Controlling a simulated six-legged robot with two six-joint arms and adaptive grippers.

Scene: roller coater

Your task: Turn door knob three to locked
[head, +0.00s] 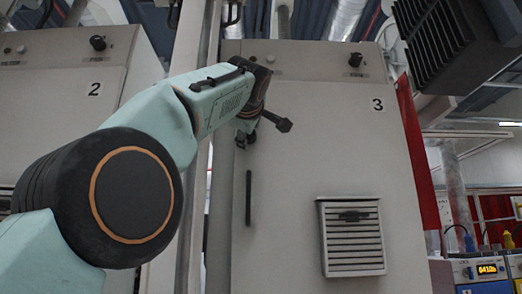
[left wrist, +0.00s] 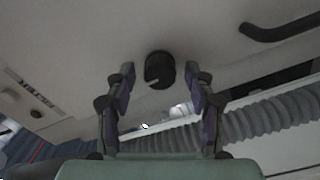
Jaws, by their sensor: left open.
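Cabinet three (head: 300,160), a tall pale grey cabinet with a "3" label (head: 378,104), stands in the middle of the head view. In the left wrist view, its black round door knob (left wrist: 160,70) has a short pale mark pointing to the lower left. In the head view my left gripper (head: 246,134) is at the cabinet's upper left and hides that knob. It also shows in the left wrist view (left wrist: 160,88), open, with one finger on each side of the knob's lower part and no clear contact. My right gripper is not in view.
A black vertical handle (head: 248,198) is below the gripper; it also shows in the left wrist view (left wrist: 280,27). Another black knob (head: 355,60) is on the cabinet's top panel. A louvred vent (head: 352,245) sticks out lower right. Cabinet two (head: 60,110) stands to the left.

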